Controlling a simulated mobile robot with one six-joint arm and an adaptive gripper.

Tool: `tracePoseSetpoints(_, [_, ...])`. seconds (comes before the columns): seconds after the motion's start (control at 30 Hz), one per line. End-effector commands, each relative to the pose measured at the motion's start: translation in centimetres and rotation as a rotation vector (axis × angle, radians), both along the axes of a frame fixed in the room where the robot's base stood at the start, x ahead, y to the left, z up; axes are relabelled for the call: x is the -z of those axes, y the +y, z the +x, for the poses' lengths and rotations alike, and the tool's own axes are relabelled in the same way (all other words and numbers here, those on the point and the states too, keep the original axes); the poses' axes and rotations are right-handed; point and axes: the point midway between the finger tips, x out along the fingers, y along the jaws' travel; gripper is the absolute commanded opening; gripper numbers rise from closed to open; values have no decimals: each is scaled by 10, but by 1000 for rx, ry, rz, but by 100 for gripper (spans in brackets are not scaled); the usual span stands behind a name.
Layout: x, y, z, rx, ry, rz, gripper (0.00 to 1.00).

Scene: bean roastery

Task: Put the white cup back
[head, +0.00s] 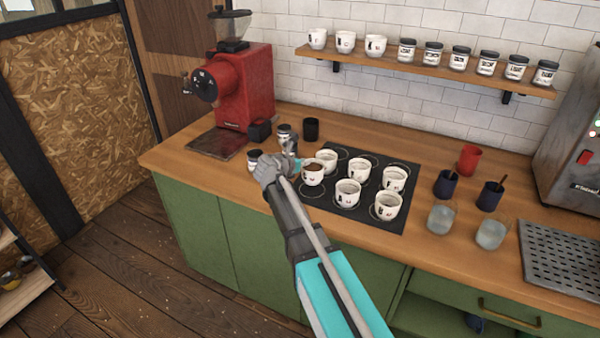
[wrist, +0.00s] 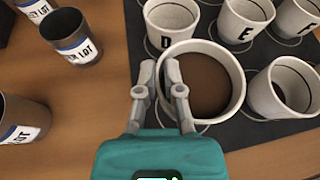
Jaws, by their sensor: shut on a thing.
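A white cup with brown contents (head: 313,175) is at the left edge of the dark mat (head: 408,217). It also shows in the wrist view (wrist: 209,85), where it looks larger than its neighbours. My gripper (head: 294,163) is shut on this cup at its left side; its fingers show at the rim in the wrist view (wrist: 160,70). I cannot tell whether they grip the wall or a handle, or whether the cup's base touches the mat. Several other white cups stand upright on the mat, such as the lettered cup D (wrist: 172,24) and cup E (wrist: 245,18).
Labelled dark tins (wrist: 78,38) stand left of the mat, near a black cup (head: 311,129) and a red grinder (head: 240,88). Glass jars (head: 441,218), dark cups (head: 447,184) and a red cup (head: 468,160) stand right. A wall shelf (head: 392,66) holds cups and jars.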

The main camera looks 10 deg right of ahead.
Motion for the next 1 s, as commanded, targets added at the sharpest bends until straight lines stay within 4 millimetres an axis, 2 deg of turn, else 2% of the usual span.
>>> tracePoseSetpoints(0.1, [15, 0, 0, 0, 0, -1, 0])
tracePoseSetpoints(0.3, [28, 0, 0, 0, 0, -1, 0])
tracePoseSetpoints(0.9, [33, 1, 0, 0, 0, -1, 0])
tracePoseSetpoints(0.93, [33, 1, 0, -1, 0, 0, 12])
tracePoseSetpoints(1.0, [33, 1, 0, -1, 0, 0, 25])
